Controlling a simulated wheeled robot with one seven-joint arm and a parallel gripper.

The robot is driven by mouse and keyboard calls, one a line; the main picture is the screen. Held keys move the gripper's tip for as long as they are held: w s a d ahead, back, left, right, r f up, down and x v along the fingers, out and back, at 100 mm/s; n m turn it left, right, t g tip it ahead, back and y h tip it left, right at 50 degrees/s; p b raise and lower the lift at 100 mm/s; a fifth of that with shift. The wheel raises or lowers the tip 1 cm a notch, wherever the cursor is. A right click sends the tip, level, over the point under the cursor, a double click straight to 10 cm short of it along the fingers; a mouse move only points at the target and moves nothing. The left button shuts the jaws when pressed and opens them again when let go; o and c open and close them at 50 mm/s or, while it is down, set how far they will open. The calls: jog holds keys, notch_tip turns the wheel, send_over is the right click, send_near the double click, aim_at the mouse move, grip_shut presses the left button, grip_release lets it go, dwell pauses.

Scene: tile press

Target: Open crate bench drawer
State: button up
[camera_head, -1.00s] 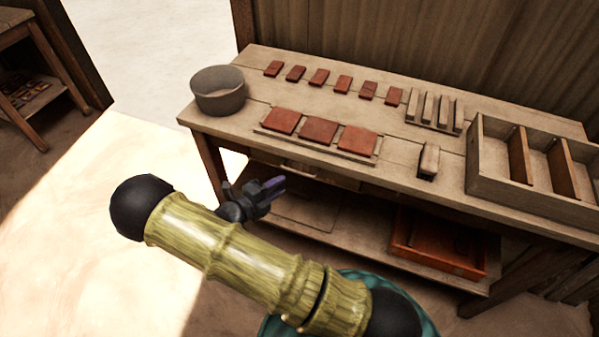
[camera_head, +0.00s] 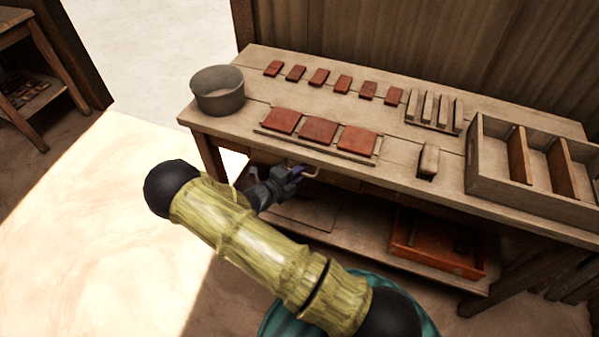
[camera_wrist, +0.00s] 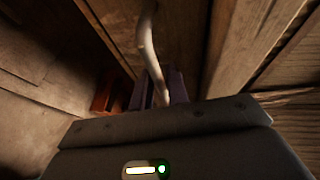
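The crate bench (camera_head: 400,185) has a drawer (camera_head: 345,182) below the left part of its top, and its front looks about flush with the bench. A pale curved drawer handle (camera_head: 313,174) stands out from it. My gripper (camera_head: 299,171) is at this handle, under the front edge of the top. In the wrist view, the handle (camera_wrist: 148,45) comes down between my two dark purple fingers (camera_wrist: 160,88), one on each side. Whether the fingers press on it cannot be told. My gripper body hides the lower part of the handle.
On the bench top are a grey bucket (camera_head: 218,99), several red tiles (camera_head: 319,131), a slotted rack (camera_head: 433,122) and a divided wooden crate (camera_head: 480,179). A red-orange tray (camera_head: 437,259) lies on the lower shelf. Open floor is at the left.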

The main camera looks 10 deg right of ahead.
grip_shut()
jog(key=shift+s+a, duration=0.1)
jog(key=s+a+p, duration=0.5)
jog(key=s+a, duration=0.7)
jog(key=s, duration=0.5)
jog(key=shift+s+a+p, duration=0.2)
jog(key=shift+a+p, duration=0.1)
jog(key=shift+p, duration=0.05)
jog(key=shift+o, duration=2.2)
grip_release()
